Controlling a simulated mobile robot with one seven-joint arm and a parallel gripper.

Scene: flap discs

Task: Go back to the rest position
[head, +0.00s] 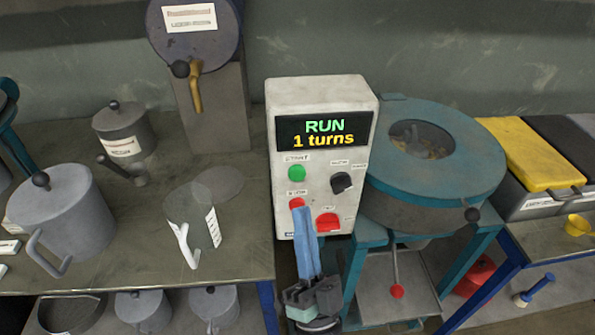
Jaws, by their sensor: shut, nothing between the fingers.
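My gripper (303,211) shows at the bottom middle, pointing up in front of the control box (321,92). Its blue fingers are together with nothing between them. The fingertips overlap the lower edge of a small red button (296,203) on the box; I cannot tell whether they touch it. The display (324,131) reads "RUN" in green and "1 turns" in yellow. A green button (296,173) labelled START, a black knob (341,182) and a larger red button (328,222) are on the same face.
A round teal machine (480,160) with a window stands right of the box. Left, a workbench (130,275) holds grey lidded pots (70,215) and a clear jug (188,212). A yellow-lidded bin (543,152) stands at the far right.

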